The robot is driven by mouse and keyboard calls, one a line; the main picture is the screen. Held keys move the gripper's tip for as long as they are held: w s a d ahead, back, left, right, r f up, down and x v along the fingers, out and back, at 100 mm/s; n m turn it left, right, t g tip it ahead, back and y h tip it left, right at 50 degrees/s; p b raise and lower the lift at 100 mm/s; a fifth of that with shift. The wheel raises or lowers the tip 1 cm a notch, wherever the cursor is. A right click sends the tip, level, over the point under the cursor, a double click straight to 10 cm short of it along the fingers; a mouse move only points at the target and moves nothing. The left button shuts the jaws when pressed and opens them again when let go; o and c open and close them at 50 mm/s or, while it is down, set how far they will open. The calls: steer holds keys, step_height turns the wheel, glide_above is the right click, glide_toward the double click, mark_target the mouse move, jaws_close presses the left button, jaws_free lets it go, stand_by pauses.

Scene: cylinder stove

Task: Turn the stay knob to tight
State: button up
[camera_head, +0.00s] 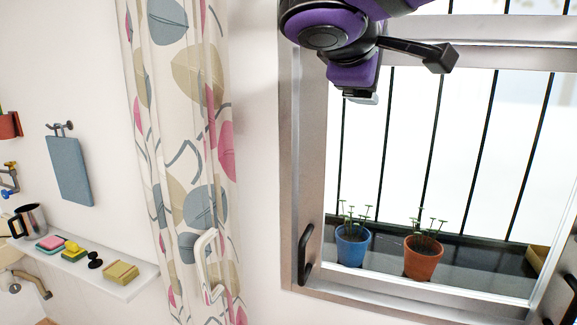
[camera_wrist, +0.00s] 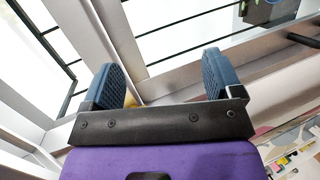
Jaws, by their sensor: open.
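I cannot pick out the stay knob for certain in either view. The window frame (camera_head: 301,120) is silver-grey, with dark bars behind it. In the wrist view, the frame (camera_wrist: 185,72) runs between and beyond my fingers. My gripper (camera_wrist: 161,62) is open, its two blue ridged fingers wide apart with nothing held. A small yellowish patch (camera_wrist: 133,101) shows beside the left finger, partly hidden by the gripper; I cannot tell what it is. In the head view my purple and black arm covers the upper left of the window, and my fingers are mostly hidden.
A blue pot (camera_head: 352,248) and an orange pot (camera_head: 424,262) with plants stand beyond the window's lower edge. Black handles (camera_head: 306,255) sit on the frame. A patterned curtain (camera_head: 185,130) hangs left. A white shelf (camera_head: 118,285) holds a mug (camera_head: 31,220) and sponges.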

steer(key=s+d+f+m+g+y, duration=0.1)
steer(key=s+d+f+m+g, duration=0.25)
steer(key=d+f, duration=0.35)
steer(key=s+d+f+m+g+y, duration=0.1)
steer(key=s+d+f+m+g, duration=0.15)
steer(key=s+d+f, duration=0.4)
steer(key=s+d+f+m+g+y, duration=0.1)
steer(key=s+d+f+m+y, duration=0.4)
steer(key=s, duration=0.1)
steer(key=shift+s+f+m, duration=0.25)
steer(key=shift+f+m, duration=0.05)
steer(key=shift+f, duration=0.1)
